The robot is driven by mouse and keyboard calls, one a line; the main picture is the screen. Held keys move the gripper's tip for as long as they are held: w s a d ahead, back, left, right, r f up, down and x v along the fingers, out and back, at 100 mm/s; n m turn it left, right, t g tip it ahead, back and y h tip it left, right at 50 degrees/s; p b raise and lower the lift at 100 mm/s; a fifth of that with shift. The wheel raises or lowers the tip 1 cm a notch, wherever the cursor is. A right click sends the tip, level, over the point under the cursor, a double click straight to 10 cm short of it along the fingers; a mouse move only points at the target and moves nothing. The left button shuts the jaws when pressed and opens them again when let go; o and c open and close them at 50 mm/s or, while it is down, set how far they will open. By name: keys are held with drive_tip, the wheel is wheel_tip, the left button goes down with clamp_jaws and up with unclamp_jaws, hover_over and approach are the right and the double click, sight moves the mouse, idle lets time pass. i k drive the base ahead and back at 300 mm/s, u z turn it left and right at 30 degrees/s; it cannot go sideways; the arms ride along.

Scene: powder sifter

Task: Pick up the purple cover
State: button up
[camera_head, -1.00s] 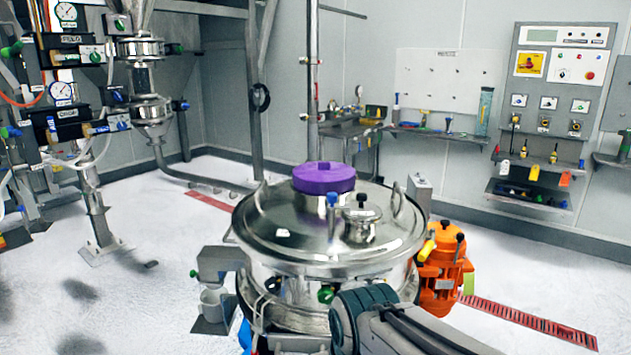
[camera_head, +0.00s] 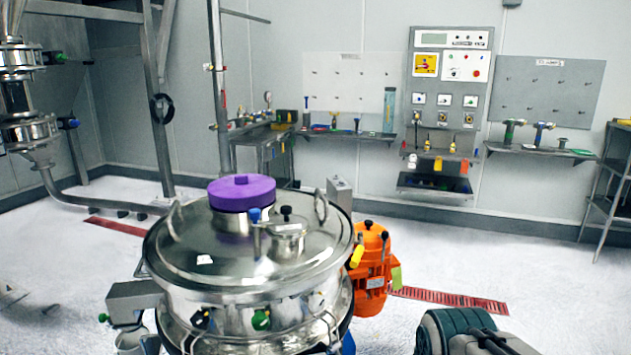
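The purple cover (camera_head: 241,193) is a round cap with a raised bar on top. It sits on a short metal neck on the lid of the steel sifter (camera_head: 200,258), left of centre in the head view. A blue-knobbed clamp and a small capped port stand just in front of it on the lid. Part of my arm shows at the bottom right edge, apart from the cover. My gripper is not in the frame, so its state is hidden.
An orange motor (camera_head: 371,268) is on the sifter's right side. Lid handles (camera_head: 321,207) rise near the cover. A control panel (camera_head: 448,85) and tool shelves stand along the back wall. Pipework (camera_head: 28,130) is at the left.

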sight(239, 192)
drive_tip(key=z, duration=0.9)
drive_tip(key=k, duration=0.7)
drive_tip(key=u, duration=1.2)
drive_tip(key=i, duration=0.2)
drive_tip(key=u, duration=0.15)
